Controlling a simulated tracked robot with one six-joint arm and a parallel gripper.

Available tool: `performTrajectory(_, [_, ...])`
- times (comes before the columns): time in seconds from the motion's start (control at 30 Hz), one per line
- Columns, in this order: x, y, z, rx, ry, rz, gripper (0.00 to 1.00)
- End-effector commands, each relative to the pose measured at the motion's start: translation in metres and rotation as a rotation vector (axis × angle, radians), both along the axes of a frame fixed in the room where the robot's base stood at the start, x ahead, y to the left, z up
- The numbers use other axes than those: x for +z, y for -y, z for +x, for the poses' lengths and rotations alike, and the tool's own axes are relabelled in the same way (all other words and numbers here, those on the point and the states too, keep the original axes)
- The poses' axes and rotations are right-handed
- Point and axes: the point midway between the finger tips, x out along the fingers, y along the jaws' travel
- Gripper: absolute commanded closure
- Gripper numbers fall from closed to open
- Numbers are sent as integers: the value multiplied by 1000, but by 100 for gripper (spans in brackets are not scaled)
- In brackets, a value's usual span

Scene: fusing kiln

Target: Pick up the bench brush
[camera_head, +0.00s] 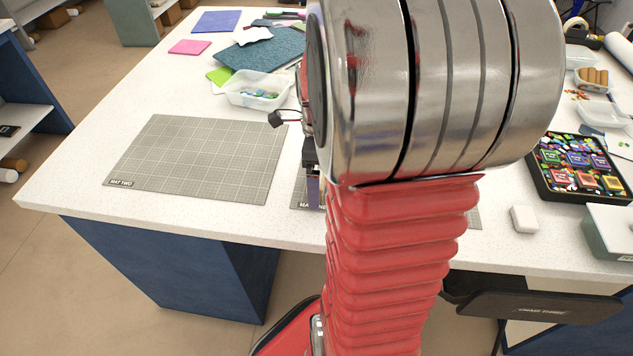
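I cannot make out a bench brush in this view; my arm covers the middle of the bench and may hide it. My gripper (312,187) shows only in part, at the left edge of my arm, pointing down over the mat (302,200) in the middle. The rest of the gripper is behind my arm, so its opening and anything between its fingers are hidden.
The grey gridded mat marked MAT TWO (205,160) is bare at left. A clear tub of glass pieces (257,92) stands behind it, near coloured sheets (265,52). At right are a black tray (545,185), a white block (524,219) and a grey-green box (610,235).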

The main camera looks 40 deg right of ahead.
Motion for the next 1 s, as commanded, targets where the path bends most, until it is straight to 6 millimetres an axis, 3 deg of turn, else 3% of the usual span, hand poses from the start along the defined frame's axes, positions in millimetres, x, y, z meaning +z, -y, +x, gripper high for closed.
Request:
performTrajectory(0.67, [0,0,0,0,0,0,50])
performTrajectory(1.0, [4,0,0,0,0,0,50])
